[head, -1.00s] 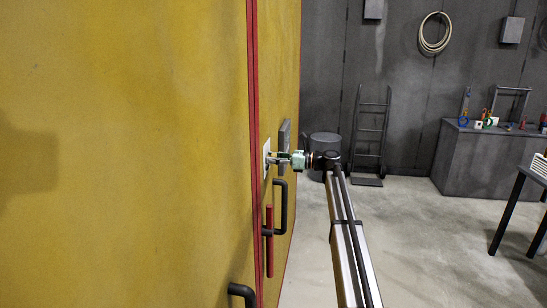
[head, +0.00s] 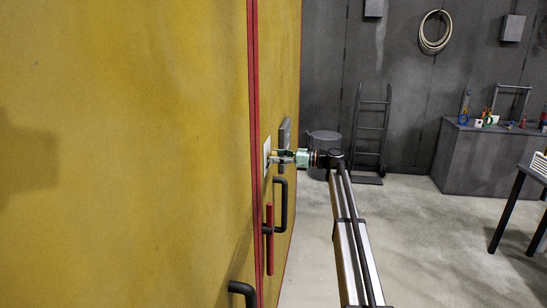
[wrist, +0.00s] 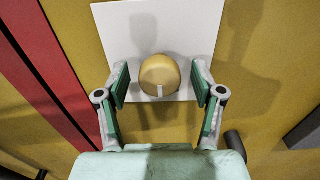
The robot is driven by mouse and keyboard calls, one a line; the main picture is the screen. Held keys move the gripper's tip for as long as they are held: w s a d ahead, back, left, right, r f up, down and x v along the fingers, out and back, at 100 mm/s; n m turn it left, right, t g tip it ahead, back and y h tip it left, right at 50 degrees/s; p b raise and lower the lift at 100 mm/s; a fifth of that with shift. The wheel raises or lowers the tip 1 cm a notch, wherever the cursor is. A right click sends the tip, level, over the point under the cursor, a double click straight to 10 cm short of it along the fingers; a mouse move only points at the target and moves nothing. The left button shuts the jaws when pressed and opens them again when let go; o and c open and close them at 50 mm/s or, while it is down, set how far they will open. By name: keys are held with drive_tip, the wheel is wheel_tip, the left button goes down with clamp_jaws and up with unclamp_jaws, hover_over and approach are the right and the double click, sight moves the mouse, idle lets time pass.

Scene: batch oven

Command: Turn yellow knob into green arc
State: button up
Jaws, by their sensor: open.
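The yellow knob (wrist: 160,75) is round, with a short pale mark at its lower edge, and sits on a white plate (wrist: 112,20) on the yellow oven wall. My gripper (wrist: 159,80) is open in the wrist view, with one finger to each side of the knob and a gap visible on both sides. In the head view my gripper (head: 284,157) is at the white plate (head: 266,156), level with it; the knob is too small there to tell clearly. I see no green arc on the visible part of the plate; its lower part is partly hidden by the gripper.
A red vertical strip (head: 254,100) runs left of the plate. Black handles (head: 283,205) and a red bar (head: 269,240) stick out below the gripper. A grey box (head: 285,132) juts out just beyond.

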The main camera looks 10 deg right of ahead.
drive_tip(key=v, duration=1)
drive_tip(key=shift+d, duration=0.3)
drive_tip(key=shift+s+r, duration=0.1)
